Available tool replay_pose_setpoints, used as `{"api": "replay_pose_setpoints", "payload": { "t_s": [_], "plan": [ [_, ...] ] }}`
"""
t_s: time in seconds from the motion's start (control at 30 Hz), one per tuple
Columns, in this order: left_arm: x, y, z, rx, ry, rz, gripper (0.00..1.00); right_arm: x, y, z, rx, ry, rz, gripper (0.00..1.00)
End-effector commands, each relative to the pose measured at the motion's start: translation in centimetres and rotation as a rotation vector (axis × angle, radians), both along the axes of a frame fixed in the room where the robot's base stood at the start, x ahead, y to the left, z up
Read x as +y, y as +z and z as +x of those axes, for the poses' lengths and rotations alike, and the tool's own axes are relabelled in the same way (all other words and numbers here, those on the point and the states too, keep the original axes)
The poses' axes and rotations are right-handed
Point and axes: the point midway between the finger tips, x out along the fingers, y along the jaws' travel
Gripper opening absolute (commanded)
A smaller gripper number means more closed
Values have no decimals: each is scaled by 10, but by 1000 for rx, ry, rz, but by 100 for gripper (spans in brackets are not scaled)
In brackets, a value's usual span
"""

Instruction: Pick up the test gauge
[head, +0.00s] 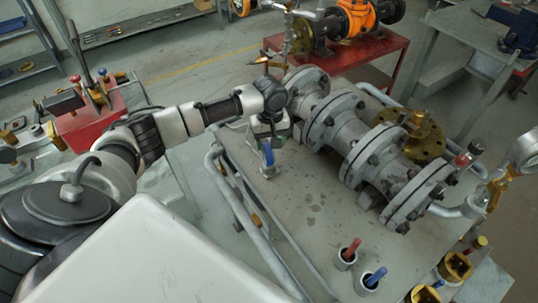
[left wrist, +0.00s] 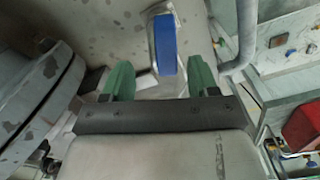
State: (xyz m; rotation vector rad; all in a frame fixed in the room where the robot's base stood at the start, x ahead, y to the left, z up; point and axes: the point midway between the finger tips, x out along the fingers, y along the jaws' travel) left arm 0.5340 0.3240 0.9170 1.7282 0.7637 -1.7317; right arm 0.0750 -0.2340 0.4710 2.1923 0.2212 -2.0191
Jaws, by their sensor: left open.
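A round gauge with a pale face (head: 523,149) shows at the right edge of the head view, by the pipe at the near end of the grey gate valve (head: 365,150). I cannot tell whether it is the test gauge. My left gripper (head: 267,142) is above the bench, left of the valve body and far from that gauge. In the left wrist view, its green fingers (left wrist: 162,78) are apart, with nothing gripped. A blue handle (left wrist: 165,44) on a metal part lies beyond and between them; it also shows below the gripper in the head view (head: 268,153). My right gripper is not in view.
The steel bench (head: 300,205) has free room left of the valve. A red-handled tool (head: 350,250) and a blue-handled tool (head: 375,277) stand in holders at the front. A pipe rail (head: 245,205) runs along the left edge. A red table (head: 350,60) stands behind.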

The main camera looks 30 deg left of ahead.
Motion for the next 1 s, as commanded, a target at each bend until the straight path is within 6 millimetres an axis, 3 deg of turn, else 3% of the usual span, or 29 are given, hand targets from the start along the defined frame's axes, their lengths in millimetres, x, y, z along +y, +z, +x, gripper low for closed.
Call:
{"api": "replay_pose_setpoints", "payload": {
  "t_s": [0.4,0.7,1.0],
  "plan": [
    [2,-50,-4,1,-3,1,60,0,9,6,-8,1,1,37],
    [2,-54,-4,-1,-3,0,58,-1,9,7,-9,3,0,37],
    [2,-54,-4,-1,-2,0,12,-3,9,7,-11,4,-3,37]
  ]
}}
